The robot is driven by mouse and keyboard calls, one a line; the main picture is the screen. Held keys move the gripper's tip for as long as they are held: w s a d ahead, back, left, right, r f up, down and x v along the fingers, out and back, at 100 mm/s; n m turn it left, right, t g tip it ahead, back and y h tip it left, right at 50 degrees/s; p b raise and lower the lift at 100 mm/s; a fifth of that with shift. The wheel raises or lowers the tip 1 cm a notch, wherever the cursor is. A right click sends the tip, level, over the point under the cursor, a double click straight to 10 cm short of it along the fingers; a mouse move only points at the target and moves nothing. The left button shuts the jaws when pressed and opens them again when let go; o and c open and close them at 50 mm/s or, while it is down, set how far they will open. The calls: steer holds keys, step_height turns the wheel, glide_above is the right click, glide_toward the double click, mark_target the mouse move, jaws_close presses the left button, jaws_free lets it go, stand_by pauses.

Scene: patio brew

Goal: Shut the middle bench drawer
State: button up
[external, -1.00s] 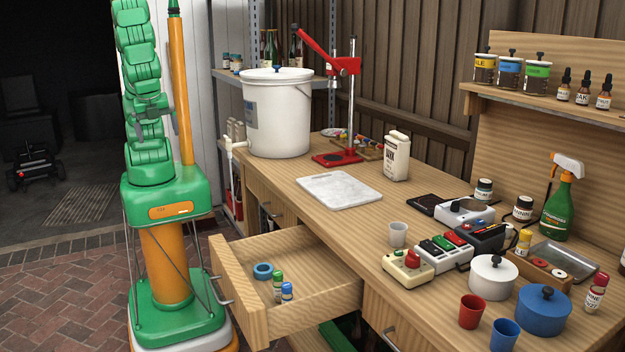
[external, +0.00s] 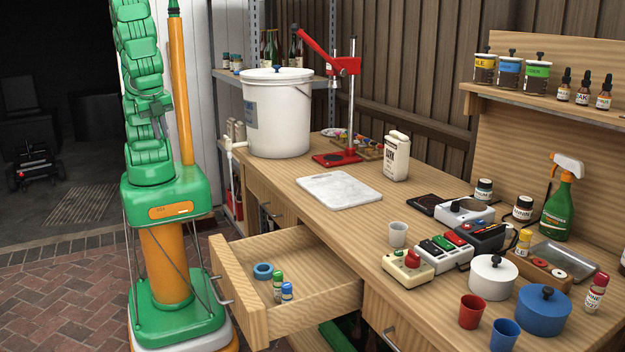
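The middle bench drawer (external: 237,291) is pulled well out from the bench front. Its wooden front panel stands beside my base, with a metal handle (external: 218,287) on its outer face. My gripper (external: 157,120) is high up, folded close against my green arm, away from the drawer and touching nothing that I can make out. Its fingers are small and seen edge-on, so their opening is unclear.
The bench top (external: 290,225) carries a white bucket (external: 276,115), a red bottle capper (external: 338,157), a white board (external: 339,190), switch boxes, pots and cups. Other closed drawers (external: 270,205) flank the open one. Brick floor (external: 60,300) is free to the left.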

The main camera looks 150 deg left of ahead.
steer(key=w+a+y, duration=0.1)
steer(key=w, duration=0.4)
steer(key=w+a+f+y, duration=0.1)
steer(key=w, duration=0.4)
steer(key=w+a+y, duration=0.1)
steer(key=w, duration=0.4)
steer(key=shift+w+a+f+n, duration=0.3)
steer(key=shift+w+f+n, duration=0.1)
jaws_close()
steer(key=w+d+f+y, duration=0.2)
steer(key=w+f, duration=0.5)
steer(key=w, duration=0.5)
steer(key=w+d+f+y, duration=0.2)
steer(key=w+f, duration=0.5)
steer(key=w, duration=0.5)
steer(key=w+d+f+m+t+y, duration=0.1)
steer(key=w+d+f, duration=0.2)
steer(key=f, duration=0.3)
steer(key=w+d+f+m+t, duration=0.1)
steer(key=w+d+f, duration=0.2)
steer(key=f, duration=0.2)
glide_toward(245, 326)
steer(key=x, duration=0.5)
steer(key=shift+f, duration=0.4)
steer(key=shift+a, duration=0.35)
steer(key=shift+a, duration=0.15)
